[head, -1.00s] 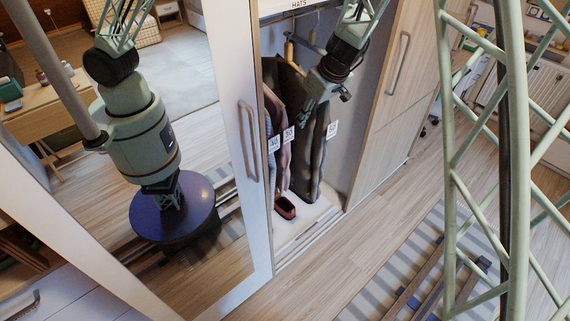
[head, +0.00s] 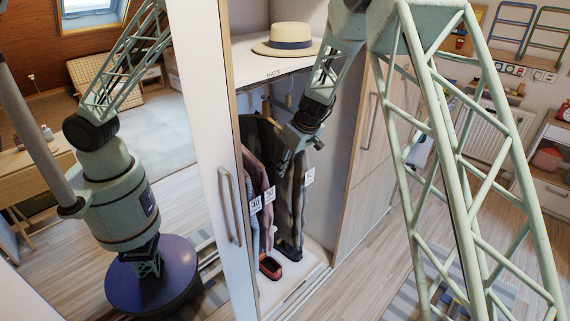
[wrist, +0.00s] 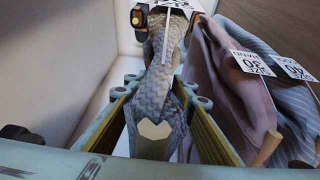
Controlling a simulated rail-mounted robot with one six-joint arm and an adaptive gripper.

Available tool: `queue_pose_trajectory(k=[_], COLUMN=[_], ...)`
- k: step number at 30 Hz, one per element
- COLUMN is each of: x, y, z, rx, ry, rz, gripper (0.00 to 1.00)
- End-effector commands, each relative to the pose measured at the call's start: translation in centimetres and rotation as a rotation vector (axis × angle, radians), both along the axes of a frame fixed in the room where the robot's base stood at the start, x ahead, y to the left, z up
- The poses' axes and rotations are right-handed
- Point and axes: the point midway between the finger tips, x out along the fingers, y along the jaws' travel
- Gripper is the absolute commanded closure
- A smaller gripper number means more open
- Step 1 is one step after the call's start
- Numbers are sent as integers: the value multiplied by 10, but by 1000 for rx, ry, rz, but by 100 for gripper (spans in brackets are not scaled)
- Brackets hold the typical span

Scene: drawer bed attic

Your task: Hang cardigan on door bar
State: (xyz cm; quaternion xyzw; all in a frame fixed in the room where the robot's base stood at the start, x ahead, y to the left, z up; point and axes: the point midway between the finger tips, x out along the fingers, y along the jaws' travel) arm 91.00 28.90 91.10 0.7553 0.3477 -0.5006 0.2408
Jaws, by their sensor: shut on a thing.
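A grey knitted garment, seemingly the cardigan (wrist: 163,50), hangs between the yellow-lined fingers of my gripper (wrist: 160,125) in the wrist view. The gripper is shut on it. In the head view my gripper (head: 290,155) reaches into the open wardrobe, among the hanging clothes, and its fingertips are hard to make out. The wardrobe door (head: 212,120) stands open at the left, with a long vertical bar handle (head: 231,207). I cannot tell whether this handle is the door bar.
A pink garment (wrist: 235,85) and a blue striped one (wrist: 275,75) hang close on the right, with size tags. A straw hat (head: 287,40) lies on the shelf above. A closed door (head: 372,150) is at the right.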

Motion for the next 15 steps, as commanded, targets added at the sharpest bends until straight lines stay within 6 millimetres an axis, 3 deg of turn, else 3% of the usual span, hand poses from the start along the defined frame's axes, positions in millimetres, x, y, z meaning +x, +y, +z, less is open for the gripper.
queue_pose_trajectory(k=[6, 15], x=[33, 64], y=[5, 9], z=[-3, -5], rx=[0, 0], ry=[-3, -1], rz=[0, 0], gripper=[100, 100])
